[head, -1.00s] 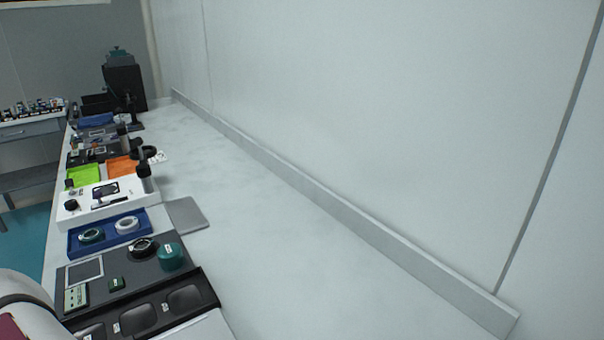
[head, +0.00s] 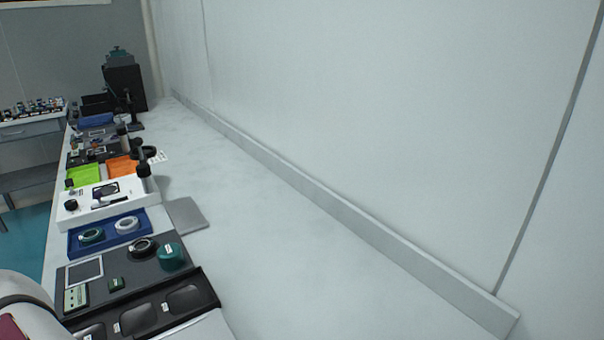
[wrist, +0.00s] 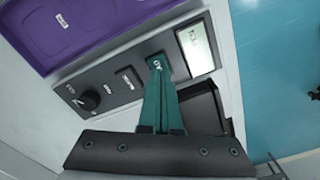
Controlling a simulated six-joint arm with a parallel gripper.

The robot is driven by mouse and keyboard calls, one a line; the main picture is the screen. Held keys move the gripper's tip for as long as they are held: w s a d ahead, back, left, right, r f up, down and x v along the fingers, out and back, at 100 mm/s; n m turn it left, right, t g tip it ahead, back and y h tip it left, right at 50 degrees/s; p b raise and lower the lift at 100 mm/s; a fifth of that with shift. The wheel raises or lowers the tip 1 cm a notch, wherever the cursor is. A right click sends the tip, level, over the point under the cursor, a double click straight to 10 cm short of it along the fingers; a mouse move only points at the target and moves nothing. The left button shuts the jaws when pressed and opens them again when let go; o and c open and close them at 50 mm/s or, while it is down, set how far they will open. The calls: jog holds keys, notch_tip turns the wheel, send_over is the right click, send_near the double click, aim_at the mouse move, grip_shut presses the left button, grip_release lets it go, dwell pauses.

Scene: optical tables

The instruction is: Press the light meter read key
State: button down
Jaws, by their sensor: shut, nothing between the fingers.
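In the wrist view, a dark grey panel, apparently the light meter (wrist: 118,84), has a black knob (wrist: 90,99) at its left and small white labels along it. A pale display (wrist: 195,48) with dark characters is at its right end. My gripper (wrist: 158,64) is shut and empty. Its teal fingers reach up the picture, and the tips lie over the panel just left of the display. A white-lettered mark shows at the tips, too small to read. I cannot tell whether the tips touch a key. The head view does not show my gripper.
A purple tray (wrist: 75,30) lies beyond the panel in the wrist view. The head view shows a blue tray (head: 75,247), a black tray (head: 215,298) with several lenses, and a white instrument (head: 125,208) along the bench. The bench (head: 290,260) is clear toward the wall.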

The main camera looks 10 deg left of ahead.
jog(key=shift+f, duration=0.85)
dwell(0.3)
notch_tip(320, 180, up, 8)
dwell(0.9)
